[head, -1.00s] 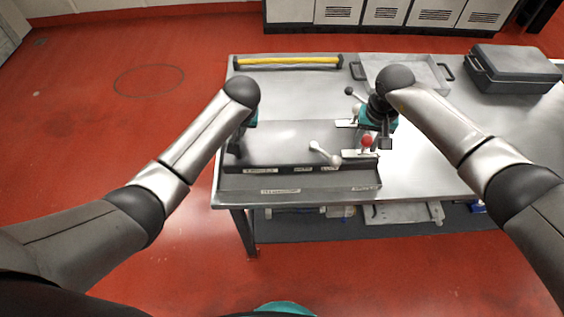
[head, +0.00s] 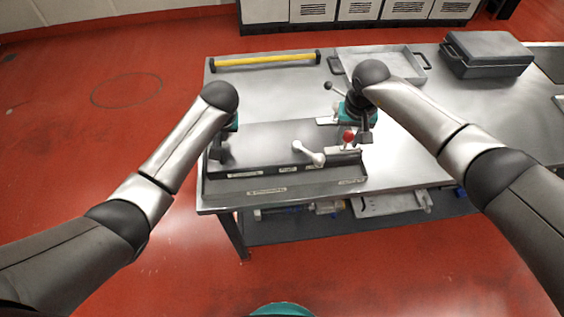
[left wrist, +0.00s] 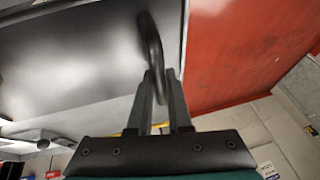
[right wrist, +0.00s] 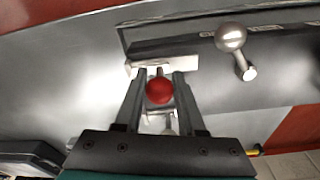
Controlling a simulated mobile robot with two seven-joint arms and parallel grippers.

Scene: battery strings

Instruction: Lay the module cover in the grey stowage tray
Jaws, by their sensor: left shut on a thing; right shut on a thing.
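The dark grey module cover (head: 265,137) lies flat on the long module at the table's front left. My left gripper (head: 219,150) is at its left end. In the left wrist view my left gripper (left wrist: 158,85) is shut on the cover's dark bow handle (left wrist: 151,45). My right gripper (head: 357,138) is at the module's right end. In the right wrist view the red ball knob (right wrist: 159,90) sits between the fingers of my right gripper (right wrist: 159,78), which is shut on it. The grey stowage tray (head: 345,54) stands empty behind, with black side handles.
A pale ball-ended lever (head: 309,153) stands at the module's front edge. A black-knobbed lever (head: 329,87) is behind my right gripper. A yellow bar (head: 265,61) lies at the back left, and a dark case (head: 487,54) at the back right. The table (head: 420,115) is bare at right.

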